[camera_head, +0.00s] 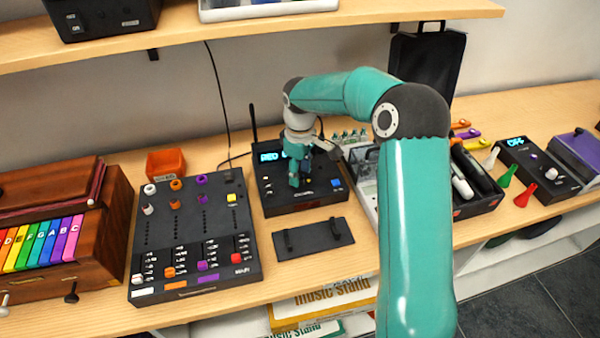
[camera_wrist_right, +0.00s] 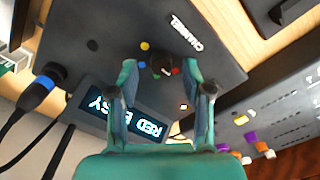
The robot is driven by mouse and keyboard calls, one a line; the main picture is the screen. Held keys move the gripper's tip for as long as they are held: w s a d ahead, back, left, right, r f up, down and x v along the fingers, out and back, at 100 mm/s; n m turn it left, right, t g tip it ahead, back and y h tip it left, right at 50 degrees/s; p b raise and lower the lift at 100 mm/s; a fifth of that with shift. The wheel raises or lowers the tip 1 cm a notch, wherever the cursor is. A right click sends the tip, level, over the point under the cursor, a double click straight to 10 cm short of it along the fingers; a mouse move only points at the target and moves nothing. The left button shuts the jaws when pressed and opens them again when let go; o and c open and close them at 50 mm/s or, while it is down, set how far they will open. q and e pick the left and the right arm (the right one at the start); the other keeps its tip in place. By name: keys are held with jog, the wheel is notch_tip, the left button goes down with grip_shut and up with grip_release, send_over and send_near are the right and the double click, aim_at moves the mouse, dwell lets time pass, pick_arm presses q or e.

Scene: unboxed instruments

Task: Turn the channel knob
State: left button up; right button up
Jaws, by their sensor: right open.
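A black receiver box (camera_head: 285,208) with a lit display stands on the wooden counter in the head view. The channel knob (camera_wrist_right: 161,64) is a dark round knob on its face in the wrist view, ringed by small coloured dots, near the white CHANNEL label (camera_wrist_right: 187,33). My teal right gripper (camera_head: 301,178) is over the box and hides the knob in the head view. In the wrist view the right gripper (camera_wrist_right: 167,86) is open, with the knob between its fingertips; contact cannot be told. The display (camera_wrist_right: 124,117) shows text starting with RED. My left gripper is out of view.
A mixer (camera_head: 190,235) with coloured knobs stands left of the box, and a xylophone case (camera_head: 45,250) further left. A black plate with two handles (camera_head: 313,239) lies in front. A black tray (camera_head: 478,200) is to the right. A shelf (camera_head: 190,30) hangs above.

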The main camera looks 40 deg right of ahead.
jog(key=shift+f, duration=0.7)
grip_shut()
